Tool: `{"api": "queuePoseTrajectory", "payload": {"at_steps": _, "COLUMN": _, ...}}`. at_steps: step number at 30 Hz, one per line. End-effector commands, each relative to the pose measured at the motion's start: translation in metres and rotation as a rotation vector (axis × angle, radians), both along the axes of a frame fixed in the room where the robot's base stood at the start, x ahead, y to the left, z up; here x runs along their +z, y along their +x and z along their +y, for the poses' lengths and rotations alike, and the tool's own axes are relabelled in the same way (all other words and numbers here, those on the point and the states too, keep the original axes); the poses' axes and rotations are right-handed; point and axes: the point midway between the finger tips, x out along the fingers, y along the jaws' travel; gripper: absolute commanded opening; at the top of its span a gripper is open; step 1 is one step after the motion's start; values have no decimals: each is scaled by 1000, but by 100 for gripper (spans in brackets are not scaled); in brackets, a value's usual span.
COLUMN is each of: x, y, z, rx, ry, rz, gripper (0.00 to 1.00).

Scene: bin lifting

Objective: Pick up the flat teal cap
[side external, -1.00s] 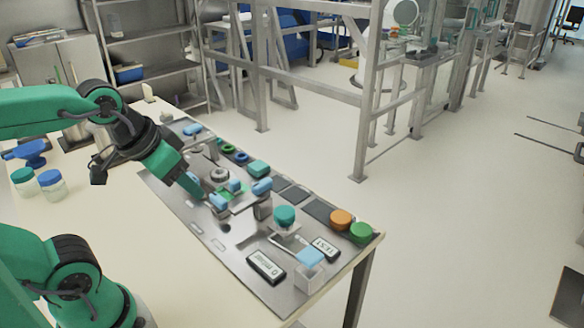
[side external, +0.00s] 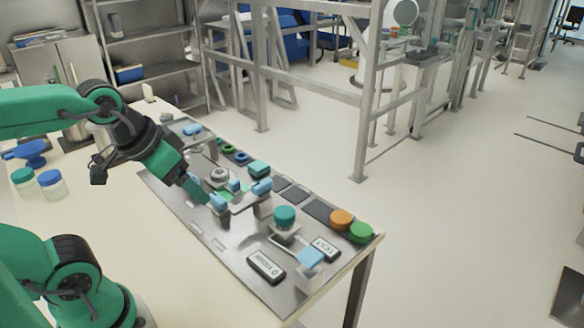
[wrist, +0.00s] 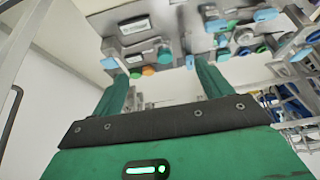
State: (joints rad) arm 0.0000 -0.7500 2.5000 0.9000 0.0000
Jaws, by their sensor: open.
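A round teal cap (side external: 285,214) sits upright on a small stand at the near part of the metal board. In the wrist view a teal round top (wrist: 164,56) shows beyond the fingers. A lower teal piece (side external: 259,167) lies farther back on the board; I cannot tell for sure which of the two is the flat cap. My gripper (side external: 203,197) points down at the board's left side, near a light blue piece (side external: 218,202) and well left of both teal pieces. In the wrist view its two green fingers (wrist: 160,72) are apart with nothing held between them.
The metal board (side external: 225,250) carries several light blue handles and metal brackets. An orange cap (side external: 341,219) and a green cap (side external: 361,232) stand at its right edge. A labelled black block (side external: 266,267) lies in front. Two jars (side external: 51,184) stand on the left of the table.

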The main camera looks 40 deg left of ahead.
Motion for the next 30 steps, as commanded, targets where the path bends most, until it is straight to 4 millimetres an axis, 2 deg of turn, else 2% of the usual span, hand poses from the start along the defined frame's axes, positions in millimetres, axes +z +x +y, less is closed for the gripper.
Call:
{"api": "queuePoseTrajectory", "payload": {"at_steps": 8, "x": 1, "y": 2, "z": 0, "rx": 2, "ry": -1, "rz": 4, "gripper": 78}}
{"api": "queuePoseTrajectory", "payload": {"at_steps": 14, "x": 3, "y": 14, "z": 0, "rx": 12, "ry": -7, "rz": 33, "gripper": 78}}
{"api": "queuePoseTrajectory", "payload": {"at_steps": 23, "x": 3, "y": 56, "z": -1, "rx": 49, "ry": -24, "rz": 123, "gripper": 78}}
{"api": "queuePoseTrajectory", "payload": {"at_steps": 30, "x": -6, "y": 96, "z": -1, "rx": 83, "ry": -35, "rz": 201, "gripper": 78}}
